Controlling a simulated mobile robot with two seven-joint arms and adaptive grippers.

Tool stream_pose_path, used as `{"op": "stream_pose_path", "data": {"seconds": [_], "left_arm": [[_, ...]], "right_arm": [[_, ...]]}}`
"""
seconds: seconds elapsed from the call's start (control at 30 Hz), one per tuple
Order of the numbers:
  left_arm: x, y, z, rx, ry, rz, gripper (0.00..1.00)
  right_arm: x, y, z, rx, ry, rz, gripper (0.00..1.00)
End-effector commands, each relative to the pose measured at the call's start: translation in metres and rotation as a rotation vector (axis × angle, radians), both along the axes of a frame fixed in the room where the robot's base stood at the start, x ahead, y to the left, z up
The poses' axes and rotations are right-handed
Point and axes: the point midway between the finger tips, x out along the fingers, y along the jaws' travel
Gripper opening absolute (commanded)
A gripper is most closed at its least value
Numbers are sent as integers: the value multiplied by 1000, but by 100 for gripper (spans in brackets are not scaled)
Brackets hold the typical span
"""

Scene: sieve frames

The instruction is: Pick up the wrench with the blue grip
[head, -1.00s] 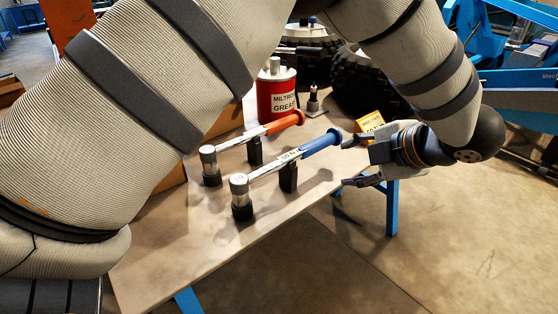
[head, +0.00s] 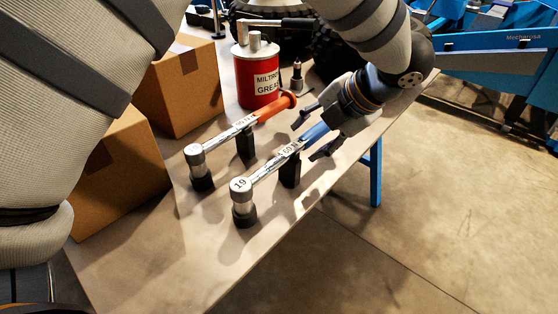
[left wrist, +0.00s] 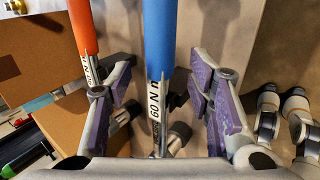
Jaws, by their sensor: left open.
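The wrench with the blue grip (head: 268,170) rests raised on dark stands on the table, its head marked 19 toward the near left. Its blue grip also shows in the left wrist view (left wrist: 159,38). My left gripper (head: 312,135) is open at the blue grip, one finger on each side of it. In the left wrist view the open fingers (left wrist: 160,92) straddle the wrench near the "60 N" label, with gaps on both sides. A similar wrench with an orange-red grip (head: 275,106) lies beside it to the left. My right gripper is not in view.
The table (head: 150,265) is bare in front. Two cardboard boxes (head: 178,88) stand at its left side. A red grease can (head: 258,88) stands behind the orange-red wrench. In the left wrist view the orange-red grip (left wrist: 83,28) is close to the left finger.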

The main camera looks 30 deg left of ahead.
Motion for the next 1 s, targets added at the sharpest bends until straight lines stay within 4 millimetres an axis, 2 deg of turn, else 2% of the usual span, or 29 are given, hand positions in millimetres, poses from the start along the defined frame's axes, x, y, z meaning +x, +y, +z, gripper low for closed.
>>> {"op": "stream_pose_path", "data": {"seconds": [0.03,0.13,0.4,0.47,0.6,0.63,1.0], "left_arm": [[2,5,-10,2,5,1,47],[4,14,-23,1,4,0,47],[4,17,-27,0,0,-1,47],[4,18,-27,0,0,-1,36],[4,17,-27,0,1,-1,4],[4,17,-27,0,1,-1,0],[5,18,-24,2,-1,-1,0]], "right_arm": [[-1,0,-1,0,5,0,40],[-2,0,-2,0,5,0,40],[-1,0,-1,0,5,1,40],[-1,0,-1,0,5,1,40],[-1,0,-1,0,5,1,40],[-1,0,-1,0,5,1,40],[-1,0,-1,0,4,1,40]]}}
